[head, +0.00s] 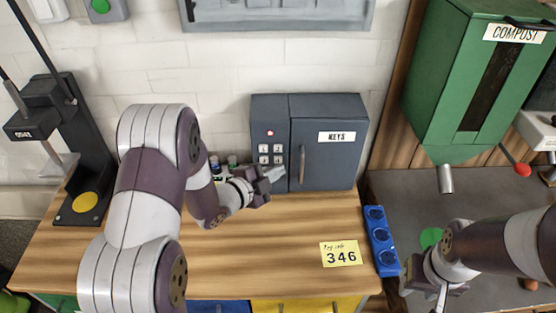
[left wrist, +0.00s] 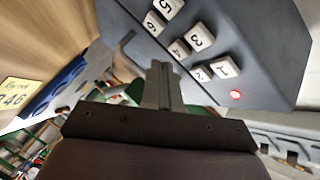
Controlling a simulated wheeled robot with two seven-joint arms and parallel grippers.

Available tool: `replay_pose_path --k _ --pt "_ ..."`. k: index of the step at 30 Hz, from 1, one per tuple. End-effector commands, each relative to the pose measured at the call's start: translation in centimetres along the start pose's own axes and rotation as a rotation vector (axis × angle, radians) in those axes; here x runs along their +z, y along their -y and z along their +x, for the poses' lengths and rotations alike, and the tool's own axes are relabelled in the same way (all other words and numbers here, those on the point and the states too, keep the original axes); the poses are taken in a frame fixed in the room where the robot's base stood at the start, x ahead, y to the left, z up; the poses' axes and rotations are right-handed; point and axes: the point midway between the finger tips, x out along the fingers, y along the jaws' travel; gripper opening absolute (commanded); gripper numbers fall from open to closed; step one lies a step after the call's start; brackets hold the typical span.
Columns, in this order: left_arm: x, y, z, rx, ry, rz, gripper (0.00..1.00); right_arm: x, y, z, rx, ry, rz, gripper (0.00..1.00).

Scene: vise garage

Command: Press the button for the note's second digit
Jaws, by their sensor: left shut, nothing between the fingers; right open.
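The yellow note (head: 341,254) lies on the wooden bench and reads 346, so its second digit is 4. The dark grey key box (head: 328,160) stands at the back of the bench, with white number keys on its left panel. In the left wrist view I see the 4 key (left wrist: 179,48), beside the 3 key (left wrist: 199,37). My left gripper (head: 276,174) is shut and empty in front of the lower keypad. Its fingertips (left wrist: 162,68) appear just below the 4 key; contact cannot be told. My right gripper (head: 440,292) is open, at the lower right.
A red light (left wrist: 236,94) shows on the keypad panel. Small jars (head: 223,164) stand left of the box. A blue socket strip (head: 381,240) lies along the bench's right edge. A black press stand (head: 75,150) is at left, a green compost bin (head: 440,75) at right.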

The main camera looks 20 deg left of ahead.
Motion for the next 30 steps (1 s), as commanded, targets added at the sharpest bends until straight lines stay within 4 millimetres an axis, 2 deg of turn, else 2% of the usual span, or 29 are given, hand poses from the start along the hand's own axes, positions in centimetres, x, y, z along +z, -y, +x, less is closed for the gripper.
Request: replay_pose_path --k 30 --pt "0.45 0.44 0.59 0.0 0.001 0.0 0.0 0.04 0.0 0.39 0.0 0.0 0.0 0.43"
